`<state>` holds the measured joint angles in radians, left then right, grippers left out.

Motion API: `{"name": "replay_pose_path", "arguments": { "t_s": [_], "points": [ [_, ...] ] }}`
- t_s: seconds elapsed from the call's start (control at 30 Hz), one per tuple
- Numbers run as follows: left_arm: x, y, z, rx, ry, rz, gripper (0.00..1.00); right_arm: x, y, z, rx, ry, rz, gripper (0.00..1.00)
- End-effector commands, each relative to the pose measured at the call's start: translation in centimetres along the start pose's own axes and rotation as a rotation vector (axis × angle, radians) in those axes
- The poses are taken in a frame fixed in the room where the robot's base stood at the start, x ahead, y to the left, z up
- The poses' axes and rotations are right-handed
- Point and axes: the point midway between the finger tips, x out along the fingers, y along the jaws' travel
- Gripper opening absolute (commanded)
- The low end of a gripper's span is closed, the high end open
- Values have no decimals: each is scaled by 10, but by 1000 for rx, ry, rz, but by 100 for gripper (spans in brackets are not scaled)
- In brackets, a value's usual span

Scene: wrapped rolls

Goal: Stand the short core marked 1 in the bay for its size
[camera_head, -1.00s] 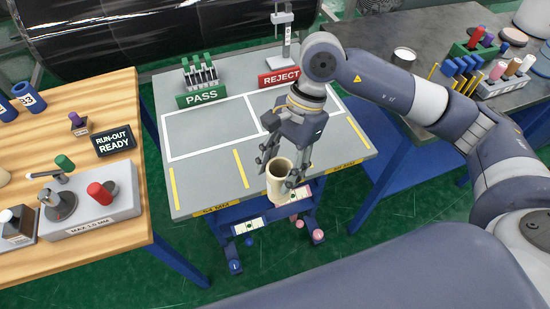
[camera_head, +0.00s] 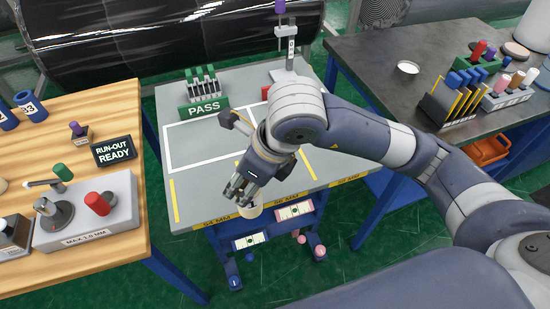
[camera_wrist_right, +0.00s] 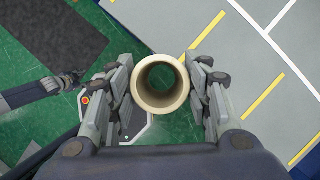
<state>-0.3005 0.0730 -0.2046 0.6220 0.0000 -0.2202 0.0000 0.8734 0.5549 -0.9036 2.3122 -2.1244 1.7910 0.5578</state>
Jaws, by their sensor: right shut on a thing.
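My right gripper (camera_head: 246,194) is shut on a short cream core (camera_head: 250,211), mostly hidden behind the fingers in the head view. The right wrist view looks down into the core's open bore, with the core's rim (camera_wrist_right: 160,105) between the two fingers (camera_wrist_right: 160,92). The core is held at the front edge of the grey table (camera_head: 215,155), with green floor around it in the wrist view. No number shows on it. Yellow lines (camera_head: 211,183) divide the table's front strip into bays. The front-edge labels (camera_head: 216,222) carry MM sizes, hard to read.
A green PASS rack (camera_head: 203,108) stands at the table's back left. A gauge post (camera_head: 291,48) stands at the back right, and my arm mostly covers the red REJECT sign (camera_head: 266,92). The left bay is clear. A wooden bench (camera_head: 125,195) stands left.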

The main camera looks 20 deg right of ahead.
Motion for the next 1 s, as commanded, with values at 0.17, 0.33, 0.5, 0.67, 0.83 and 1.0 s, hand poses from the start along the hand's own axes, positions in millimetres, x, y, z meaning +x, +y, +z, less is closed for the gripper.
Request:
{"name": "replay_pose_path", "arguments": {
  "t_s": [0.17,0.33,0.5,0.67,0.83,1.0],
  "points": [
    [-19,-6,-1,-1,-1,-6,46,1,-49,0,11,7,-4,6],
    [-34,-8,-2,-3,-1,-10,46,5,-94,1,9,5,-3,6],
    [-45,-8,-3,-3,-1,-10,46,10,-130,2,5,3,-1,6],
    [-48,-8,-3,-3,-2,-10,46,14,-145,2,0,1,0,6],
    [-60,-8,-4,-3,-3,-10,46,29,-146,-6,1,5,4,6],
    [-66,-8,-4,-2,-3,-9,46,46,-146,-12,-1,2,1,6]
  ]
}}
